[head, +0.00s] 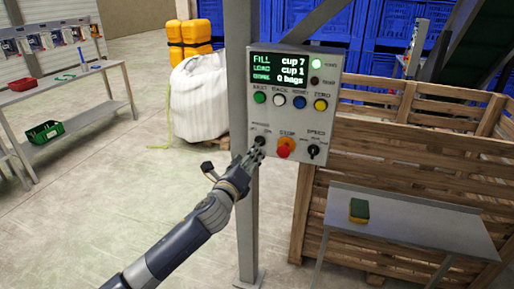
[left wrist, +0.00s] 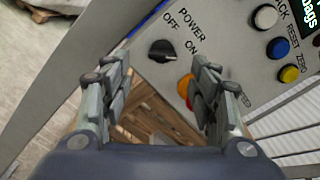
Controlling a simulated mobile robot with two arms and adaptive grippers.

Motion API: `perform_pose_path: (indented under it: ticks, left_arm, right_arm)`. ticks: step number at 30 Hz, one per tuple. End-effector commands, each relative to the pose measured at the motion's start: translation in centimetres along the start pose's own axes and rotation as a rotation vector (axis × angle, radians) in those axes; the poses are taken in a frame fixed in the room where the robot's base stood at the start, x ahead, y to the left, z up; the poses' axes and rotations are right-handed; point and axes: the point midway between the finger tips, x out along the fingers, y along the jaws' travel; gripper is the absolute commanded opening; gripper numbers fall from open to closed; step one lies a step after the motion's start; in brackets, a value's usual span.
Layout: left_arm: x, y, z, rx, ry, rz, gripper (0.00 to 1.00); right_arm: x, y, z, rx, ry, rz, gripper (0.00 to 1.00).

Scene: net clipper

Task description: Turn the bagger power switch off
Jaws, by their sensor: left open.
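The bagger control panel (head: 290,105) is a grey box on a post. The black power switch (left wrist: 162,51) is a rotary knob beside the OFF and ON labels in the left wrist view. I cannot surely tell which label its pointer faces. My left gripper (left wrist: 163,88) is open and empty, with its two fingers apart below the knob in that picture and not touching it visibly. In the head view my left gripper (head: 254,154) is at the panel's lower left and partly covers the switch area. My right gripper is not in view.
A red stop button on a yellow base (head: 284,147) sits close right of the gripper, with the speed knob (head: 313,151) beyond. Coloured buttons (head: 299,101) lie above. A post (head: 243,220) stands beneath the panel. A table with a sponge (head: 359,211) and wooden crate (head: 440,150) are right.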

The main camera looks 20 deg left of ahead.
Motion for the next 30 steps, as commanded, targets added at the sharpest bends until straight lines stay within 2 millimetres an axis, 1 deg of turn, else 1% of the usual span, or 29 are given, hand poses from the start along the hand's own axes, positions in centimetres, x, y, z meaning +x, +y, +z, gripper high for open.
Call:
perform_pose_path:
  ticks: [1,6,9,13,19,28,29,30]
  left_arm:
    - [1.0,-0.1,0.1,-0.002,-0.001,0.0,0.55]
    - [3.7,-0.1,0.0,-0.004,0.0,0.001,0.55]
    - [5.0,-0.1,0.0,-0.004,0.0,0.001,0.55]
    - [6.4,0.0,0.0,-0.004,0.0,0.001,0.55]
    - [7.4,0.0,0.0,-0.004,0.001,0.0,0.55]
    - [7.5,0.0,-0.1,-0.003,0.001,0.0,0.55]
    - [7.5,0.0,-0.1,-0.003,0.001,0.0,0.5]
    - [7.5,0.0,-0.1,-0.003,0.001,0.0,0.41]
  right_arm:
    - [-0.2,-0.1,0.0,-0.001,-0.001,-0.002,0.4]
    - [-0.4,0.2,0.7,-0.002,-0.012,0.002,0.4]
    - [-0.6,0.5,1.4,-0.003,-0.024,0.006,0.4]
    - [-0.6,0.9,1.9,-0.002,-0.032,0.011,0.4]
    - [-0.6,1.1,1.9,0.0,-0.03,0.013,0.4]
    - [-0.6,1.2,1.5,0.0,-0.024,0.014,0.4]
    - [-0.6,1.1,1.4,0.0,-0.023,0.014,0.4]
    - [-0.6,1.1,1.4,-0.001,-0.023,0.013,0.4]
